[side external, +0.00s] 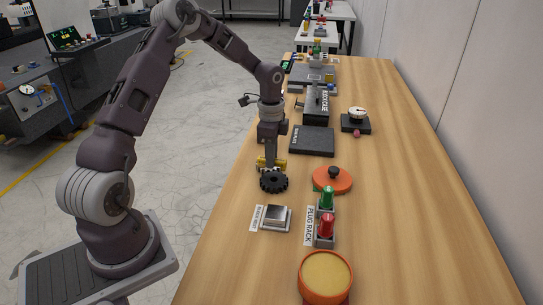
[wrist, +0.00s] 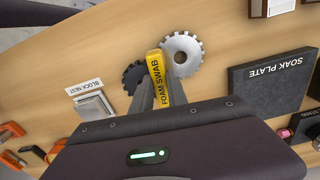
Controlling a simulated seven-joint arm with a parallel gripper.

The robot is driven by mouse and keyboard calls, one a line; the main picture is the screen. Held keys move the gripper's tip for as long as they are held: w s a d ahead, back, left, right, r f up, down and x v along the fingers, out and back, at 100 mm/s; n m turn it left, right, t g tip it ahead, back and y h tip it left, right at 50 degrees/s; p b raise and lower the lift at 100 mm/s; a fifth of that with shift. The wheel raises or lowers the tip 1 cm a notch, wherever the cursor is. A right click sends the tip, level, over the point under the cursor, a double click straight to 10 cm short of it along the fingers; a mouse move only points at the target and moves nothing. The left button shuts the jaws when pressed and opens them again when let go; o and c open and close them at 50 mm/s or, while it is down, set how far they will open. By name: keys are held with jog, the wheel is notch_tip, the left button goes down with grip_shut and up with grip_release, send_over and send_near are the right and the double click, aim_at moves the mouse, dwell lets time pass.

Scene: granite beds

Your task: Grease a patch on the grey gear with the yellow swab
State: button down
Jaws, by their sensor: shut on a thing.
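My gripper (wrist: 157,92) is shut on the yellow swab (wrist: 154,70), which is labelled FOAM SWAB. The swab also shows in the side view (side external: 280,163), low over the table at the gripper's fingertips (side external: 268,158). The grey gear (wrist: 188,44) lies flat just beyond the swab's far end in the wrist view, and the swab covers part of its left edge. I cannot tell whether they touch. In the side view the grey gear is hidden behind my gripper and the swab. A black gear (side external: 273,181) lies close by; it also shows left of the swab in the wrist view (wrist: 131,76).
A dark soak plate (side external: 312,141) lies behind. An orange lid (side external: 343,183), a plug rack (side external: 324,243) with green and red plugs, and a block nest (side external: 275,218) stand nearby. An orange pot (side external: 326,292) with yellow contents is at the front. The table's right side is clear.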

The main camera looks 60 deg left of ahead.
jog(key=shift+f, duration=0.65)
jog(key=shift+w+d+r, duration=0.1)
jog(key=shift+w+d, duration=0.7)
jog(key=shift+d, duration=0.1)
jog(key=shift+s+a+f, duration=0.25)
jog(key=shift+s+a, duration=0.6)
jog(key=shift+a, duration=0.05)
jog(key=shift+w+d+r, duration=0.1)
jog(key=shift+w+d, duration=0.7)
jog(key=shift+d, duration=0.1)
jog(key=shift+s+a, duration=0.85)
jog(key=shift+a, duration=0.05)
jog(key=shift+r, duration=0.8)
jog(key=shift+w, duration=0.1)
